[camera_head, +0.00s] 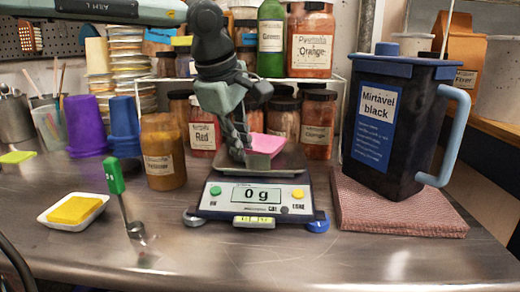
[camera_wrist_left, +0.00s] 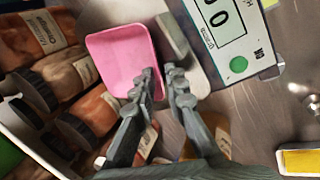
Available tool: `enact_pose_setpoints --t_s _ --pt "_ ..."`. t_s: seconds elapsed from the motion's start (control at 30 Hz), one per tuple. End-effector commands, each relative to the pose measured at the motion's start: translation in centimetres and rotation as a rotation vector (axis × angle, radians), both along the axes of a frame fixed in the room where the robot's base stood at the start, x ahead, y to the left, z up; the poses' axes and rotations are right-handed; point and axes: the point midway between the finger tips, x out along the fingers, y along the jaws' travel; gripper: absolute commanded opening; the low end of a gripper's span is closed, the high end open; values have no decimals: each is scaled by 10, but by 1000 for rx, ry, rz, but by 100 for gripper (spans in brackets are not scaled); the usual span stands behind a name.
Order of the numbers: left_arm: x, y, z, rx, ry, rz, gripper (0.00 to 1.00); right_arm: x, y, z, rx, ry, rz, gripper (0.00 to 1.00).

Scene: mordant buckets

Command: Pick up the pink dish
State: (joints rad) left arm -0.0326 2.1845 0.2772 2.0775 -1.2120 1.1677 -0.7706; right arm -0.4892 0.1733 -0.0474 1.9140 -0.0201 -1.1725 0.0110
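The pink dish (camera_head: 267,144) is on the pan of the digital scale (camera_head: 255,201), which reads 0 g. The wrist view shows the dish (camera_wrist_left: 118,58) from above. My left gripper (camera_head: 243,152) is lowered at the dish's near left side. In the wrist view its fingertips (camera_wrist_left: 160,72) are close together with a small gap. One finger overlaps the dish and the other lies just outside its edge. I cannot tell whether either touches the rim. A small grey block (camera_wrist_left: 172,37) lies beside the dish. My right gripper is not in view.
Labelled jars (camera_head: 318,118) stand close behind the scale, under a white rack. An orange jar (camera_head: 163,150) is to the left. A black jug (camera_head: 397,125) stands on a folded pink cloth (camera_head: 390,208) to the right. A white dish with a yellow sponge (camera_head: 74,210) is front left.

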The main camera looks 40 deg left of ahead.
Motion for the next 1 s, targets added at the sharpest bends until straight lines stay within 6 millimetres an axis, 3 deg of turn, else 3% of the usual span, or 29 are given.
enact_pose_setpoints --t_s 0.1,0.57,0.87,1.0 --pt "0 0 0 0 0 0 0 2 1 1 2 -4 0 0" --pt "0 0 4 1 -1 0 0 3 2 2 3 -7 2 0" --pt "1 0 43 1 -4 1 0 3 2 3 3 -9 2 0" --pt "-26 14 60 -4 -10 0 0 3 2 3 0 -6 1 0"
